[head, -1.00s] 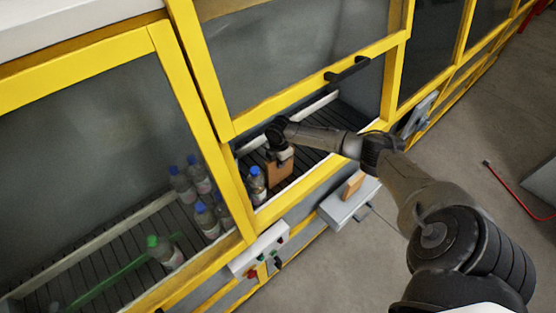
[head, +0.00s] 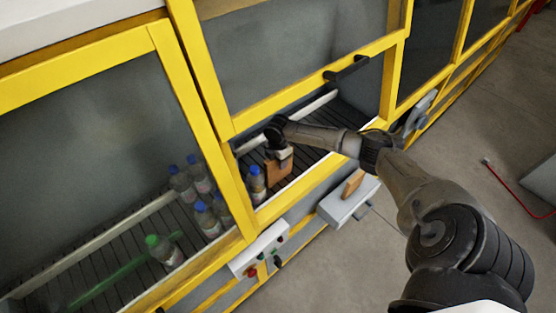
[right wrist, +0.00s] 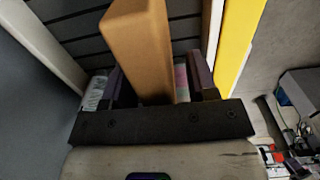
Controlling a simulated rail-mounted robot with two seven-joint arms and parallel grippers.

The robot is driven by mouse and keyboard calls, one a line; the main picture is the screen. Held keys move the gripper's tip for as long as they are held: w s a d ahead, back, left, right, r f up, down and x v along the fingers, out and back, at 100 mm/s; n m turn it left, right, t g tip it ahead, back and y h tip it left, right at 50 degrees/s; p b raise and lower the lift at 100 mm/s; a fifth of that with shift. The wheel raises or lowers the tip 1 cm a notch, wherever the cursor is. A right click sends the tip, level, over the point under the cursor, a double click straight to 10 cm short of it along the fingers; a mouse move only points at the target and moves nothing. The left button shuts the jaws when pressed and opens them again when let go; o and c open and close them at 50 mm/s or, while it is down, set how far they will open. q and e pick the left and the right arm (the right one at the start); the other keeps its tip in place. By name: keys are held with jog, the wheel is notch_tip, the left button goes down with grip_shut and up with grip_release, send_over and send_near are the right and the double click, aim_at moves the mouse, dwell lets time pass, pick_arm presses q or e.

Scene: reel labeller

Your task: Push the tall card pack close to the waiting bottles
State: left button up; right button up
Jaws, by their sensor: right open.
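The tall card pack (head: 279,173) is a brown upright box on the slatted conveyor (head: 312,158), behind the open front of the yellow-framed machine. My right gripper (head: 279,155) is at the pack's top. In the right wrist view, the tall card pack (right wrist: 140,45) shows between the open fingers of my right gripper (right wrist: 157,82), with a gap on the right side. A blue-capped bottle (head: 256,185) stands just left of the pack, with a small gap. More blue-capped bottles (head: 206,220) stand farther left behind the glass. My left gripper is not in view.
A green-capped bottle (head: 164,251) stands beside a slanting green guide (head: 118,275) at lower left. A yellow post (head: 234,190) stands left of the opening. A small brown block (head: 353,184) sits on a grey shelf (head: 342,207) outside. A button box (head: 258,250) hangs below.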

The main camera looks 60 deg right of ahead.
jog(key=shift+r+b, duration=0.55)
jog(key=shift+r, duration=3.1)
